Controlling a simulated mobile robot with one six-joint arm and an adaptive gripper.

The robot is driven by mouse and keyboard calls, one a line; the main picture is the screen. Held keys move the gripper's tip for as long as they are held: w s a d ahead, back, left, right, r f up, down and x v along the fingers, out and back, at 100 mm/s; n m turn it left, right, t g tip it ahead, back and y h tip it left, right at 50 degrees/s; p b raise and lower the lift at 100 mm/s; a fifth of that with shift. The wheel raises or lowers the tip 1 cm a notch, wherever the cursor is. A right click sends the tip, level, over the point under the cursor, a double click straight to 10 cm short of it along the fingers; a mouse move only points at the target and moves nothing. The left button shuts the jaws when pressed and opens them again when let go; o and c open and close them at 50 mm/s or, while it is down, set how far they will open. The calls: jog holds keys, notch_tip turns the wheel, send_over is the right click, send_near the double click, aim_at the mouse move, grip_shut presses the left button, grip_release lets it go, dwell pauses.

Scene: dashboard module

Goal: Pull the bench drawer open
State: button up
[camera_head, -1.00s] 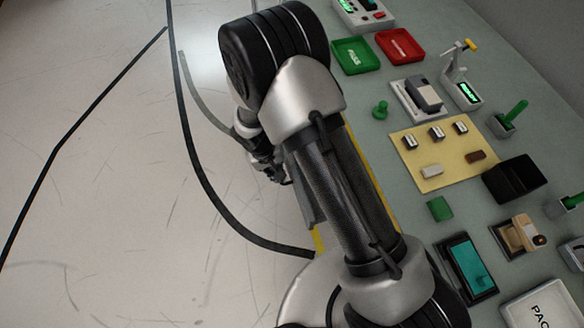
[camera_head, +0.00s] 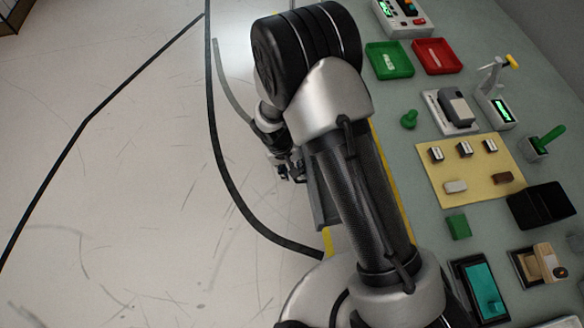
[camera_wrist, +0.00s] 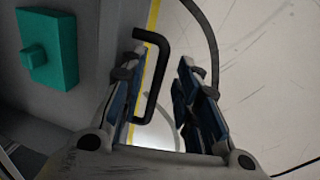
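A black U-shaped handle (camera_wrist: 163,75) shows in the wrist view, standing out from the grey bench side. My gripper (camera_wrist: 162,62) is open, with one blue-padded finger on each side of the handle's bar. A gap shows between the bar and the right finger; whether the left finger touches the handle I cannot tell. In the head view my gripper (camera_head: 288,168) is partly hidden beside my arm, at the bench's left edge. The drawer front is mostly hidden there by my arm, and I see no clear drawer gap.
The bench top carries a green tray (camera_head: 390,60), a red tray (camera_head: 437,56), a yellow mat (camera_head: 462,180) with small parts, and a black bin (camera_head: 541,205). A teal block (camera_wrist: 48,45) shows in the wrist view. Floor left of the bench is open, with a black cable (camera_head: 222,165).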

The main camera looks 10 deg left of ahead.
jog(key=shift+r, duration=0.1)
notch_tip(320, 180, up, 12)
jog(key=a, duration=0.2)
jog(key=shift+s+f, duration=0.2)
jog(key=shift+s, duration=0.15)
jog(key=shift+a, duration=0.1)
dwell(0.3)
